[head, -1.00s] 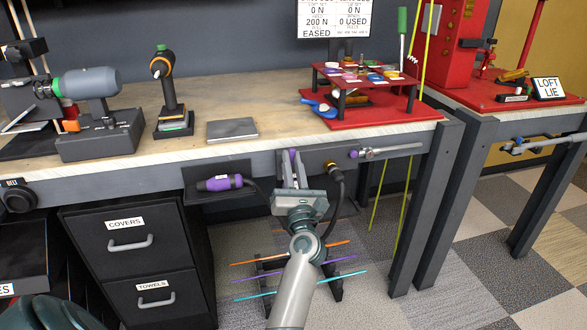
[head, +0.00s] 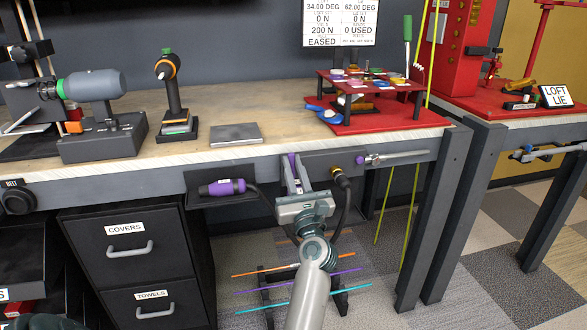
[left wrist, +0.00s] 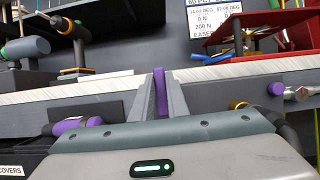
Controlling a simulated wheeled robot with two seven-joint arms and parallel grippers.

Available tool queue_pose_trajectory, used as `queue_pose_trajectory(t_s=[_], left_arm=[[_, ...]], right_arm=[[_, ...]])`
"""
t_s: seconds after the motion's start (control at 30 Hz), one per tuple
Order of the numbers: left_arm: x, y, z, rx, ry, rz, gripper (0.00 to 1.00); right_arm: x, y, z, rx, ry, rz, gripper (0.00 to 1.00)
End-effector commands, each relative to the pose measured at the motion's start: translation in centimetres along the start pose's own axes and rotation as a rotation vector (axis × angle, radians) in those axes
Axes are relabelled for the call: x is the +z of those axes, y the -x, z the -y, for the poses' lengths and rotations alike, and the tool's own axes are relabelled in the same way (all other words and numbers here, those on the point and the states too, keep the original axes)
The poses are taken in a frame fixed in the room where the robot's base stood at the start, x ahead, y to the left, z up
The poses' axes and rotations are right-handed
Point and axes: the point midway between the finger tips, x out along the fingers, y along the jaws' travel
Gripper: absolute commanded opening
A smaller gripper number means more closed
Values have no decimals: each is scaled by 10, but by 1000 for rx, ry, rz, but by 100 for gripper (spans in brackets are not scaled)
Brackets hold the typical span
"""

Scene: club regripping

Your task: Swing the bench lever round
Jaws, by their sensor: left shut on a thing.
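A slim purple upright grip, which looks like the bench lever's handle (head: 292,162), stands at the bench's front edge. My left gripper (head: 297,176) is shut on it, one finger on each side. In the left wrist view the purple handle (left wrist: 160,92) stands nearly upright between the two grey fingers (left wrist: 160,97). The rest of the lever and its pivot are hidden behind my gripper. A metal rod (head: 395,158) with a purple knob sits on the bench front to the right, apart from my gripper.
A purple handheld tool (head: 222,187) lies in a holder left of my gripper; a dark cable and brass-coloured connector (head: 341,177) are close on its right. Drawers (head: 127,248) stand lower left. A rack with coloured rods (head: 295,272) stands below. A readout board (head: 340,22) stands behind.

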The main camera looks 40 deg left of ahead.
Motion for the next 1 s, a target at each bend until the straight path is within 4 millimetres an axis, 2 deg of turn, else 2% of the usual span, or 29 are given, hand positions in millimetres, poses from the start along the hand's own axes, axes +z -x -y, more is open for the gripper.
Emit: queue_pose_trajectory(t_s=[0.1, 0.13, 0.2, 0.73, 1.0], left_arm=[[0, 0, 0, 1, 2, -2, 0], [0, 0, 0, 1, 2, -2, 21], [0, 0, 0, 1, 2, -2, 33], [0, 0, 0, -2, -5, -1, 33], [3, -1, 3, -33, -77, -1, 33]], right_arm=[[0, 0, 0, 0, 0, 0, 31], [0, 0, 0, 0, 0, 0, 31], [0, 0, 0, 0, 0, 0, 31], [0, 2, 0, -1, 1, 2, 31], [-9, 15, 2, 0, 0, 2, 31]])
